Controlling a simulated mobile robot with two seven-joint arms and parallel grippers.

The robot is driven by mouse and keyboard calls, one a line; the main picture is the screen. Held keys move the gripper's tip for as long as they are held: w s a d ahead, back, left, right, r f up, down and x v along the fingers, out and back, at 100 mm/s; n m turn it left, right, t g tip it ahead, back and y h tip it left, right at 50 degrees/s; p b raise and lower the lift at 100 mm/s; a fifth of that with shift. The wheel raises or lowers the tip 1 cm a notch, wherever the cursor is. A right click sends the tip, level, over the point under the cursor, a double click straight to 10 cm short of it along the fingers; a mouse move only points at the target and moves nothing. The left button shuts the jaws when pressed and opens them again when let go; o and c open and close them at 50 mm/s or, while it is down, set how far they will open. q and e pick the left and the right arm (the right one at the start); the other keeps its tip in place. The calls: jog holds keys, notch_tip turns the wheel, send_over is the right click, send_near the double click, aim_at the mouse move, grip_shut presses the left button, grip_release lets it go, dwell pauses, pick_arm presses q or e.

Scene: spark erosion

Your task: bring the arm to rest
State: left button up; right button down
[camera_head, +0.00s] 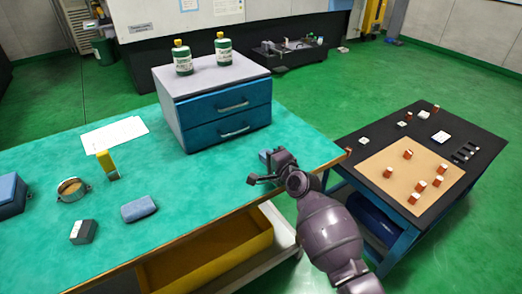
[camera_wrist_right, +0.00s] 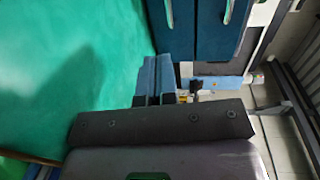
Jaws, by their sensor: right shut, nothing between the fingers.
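My right arm reaches in from the lower right in the head view, and its right gripper (camera_head: 264,165) hangs over the right end of the green-topped workbench (camera_head: 220,168). The gripper is shut and empty, with its blue fingers together; they also show at the centre of the right wrist view (camera_wrist_right: 158,75). It is to the right of and in front of the blue drawer cabinet (camera_head: 228,112), apart from it as far as I can tell. My left gripper is not in view.
Two green bottles (camera_head: 182,60) stand on the cabinet. A blue block (camera_head: 138,208), a yellow item (camera_head: 107,164), a metal ring (camera_head: 72,189) and a grey block (camera_head: 84,231) sit at left. A black side table (camera_head: 370,135) holds a tan board (camera_head: 385,160) with several copper-coloured blocks.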

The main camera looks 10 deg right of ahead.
jog(key=shift+s+d, duration=0.1)
jog(key=shift+s, duration=0.2)
jog(key=shift+n, duration=0.6)
jog(key=shift+d+r+n, duration=0.1)
jog(key=shift+r+n, duration=0.15)
jog(key=shift+n, duration=0.45)
jog(key=r+n, duration=0.2)
jog(key=n, duration=0.1)
jog(key=s+r+n, duration=0.1)
jog(key=shift+d+r+t+h, duration=0.1)
jog(key=shift+t+h, duration=0.2)
jog(key=shift+t, duration=0.1)
jog(key=s+d+f+n+g+h+p, duration=0.1)
jog(key=s+f, duration=0.4)
jog(key=s, duration=0.8)
jog(key=s+d+f+n+g+h+p, duration=0.1)
jog(key=s+d+f+n, duration=0.3)
jog(key=s, duration=1)
jog(key=s+d+f+n+g+h+p, duration=0.1)
jog(key=s+d+f+n+g+h, duration=0.2)
jog(key=s, duration=1)
jog(key=d+f, duration=0.3)
jog(key=shift+s+d+p, duration=0.15)
jog(key=shift+d+p, duration=0.05)
jog(key=shift+p, duration=0.2)
